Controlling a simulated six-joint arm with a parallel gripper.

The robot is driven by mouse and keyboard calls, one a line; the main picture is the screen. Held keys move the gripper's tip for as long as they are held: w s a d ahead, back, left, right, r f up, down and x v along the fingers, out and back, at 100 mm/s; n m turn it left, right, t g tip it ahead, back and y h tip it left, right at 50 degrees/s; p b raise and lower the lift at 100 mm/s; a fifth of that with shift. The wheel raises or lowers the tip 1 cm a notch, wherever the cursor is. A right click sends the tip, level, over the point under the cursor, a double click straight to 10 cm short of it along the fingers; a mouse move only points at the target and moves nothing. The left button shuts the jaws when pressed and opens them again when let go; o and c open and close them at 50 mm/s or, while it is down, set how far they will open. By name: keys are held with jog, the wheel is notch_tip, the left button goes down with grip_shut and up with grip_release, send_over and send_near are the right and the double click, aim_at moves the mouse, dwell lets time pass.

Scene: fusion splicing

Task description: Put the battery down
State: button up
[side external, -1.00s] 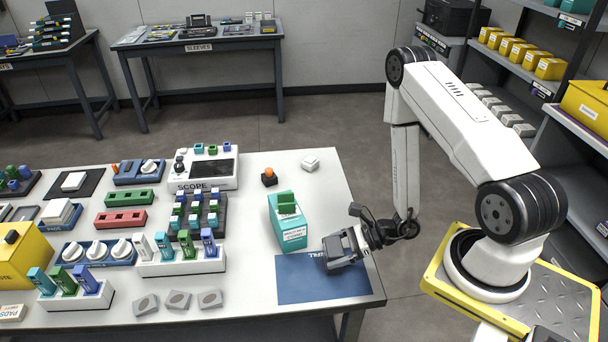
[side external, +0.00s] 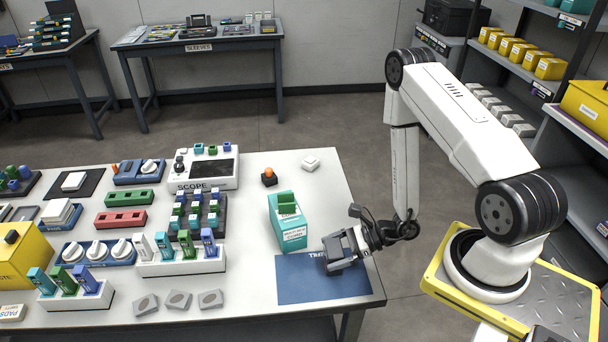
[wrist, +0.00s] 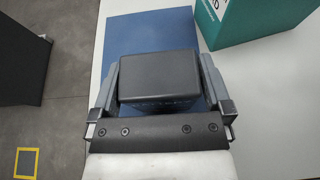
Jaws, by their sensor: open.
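The battery, a dark grey block (wrist: 158,78), sits between the two fingers of my gripper (wrist: 158,72) in the wrist view. The fingers stand on either side of it and are open, with a thin gap visible at least on the left. The battery is over the blue mat (wrist: 128,35), which also shows in the side view (side external: 300,287) at the table's front right corner. In the side view my gripper (side external: 343,248) is low over the mat's back right part, and it largely hides the battery. The picture does not clearly show the battery's underside.
A teal box (side external: 290,230) with a green piece on top stands just behind and left of the mat. An orange-topped button (side external: 269,177) and a small white block (side external: 311,162) stand farther back. Racks of coloured modules fill the left. The mat's left part is free.

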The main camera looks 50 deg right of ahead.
jog(key=shift+v, duration=3.75)
jog(key=shift+a+r+n+y, duration=0.25)
jog(key=shift+n+y, duration=0.05)
jog(key=shift+n, duration=0.1)
notch_tip(320, 180, up, 3)
jog(key=s+a+n+g+y, duration=0.1)
jog(key=a+n+g, duration=0.2)
jog(key=n+g, duration=0.3)
notch_tip(320, 180, up, 13)
jog(key=n+h, duration=1.1)
jog(key=n, duration=0.9)
send_over(336, 248)
jog(key=shift+g, duration=0.4)
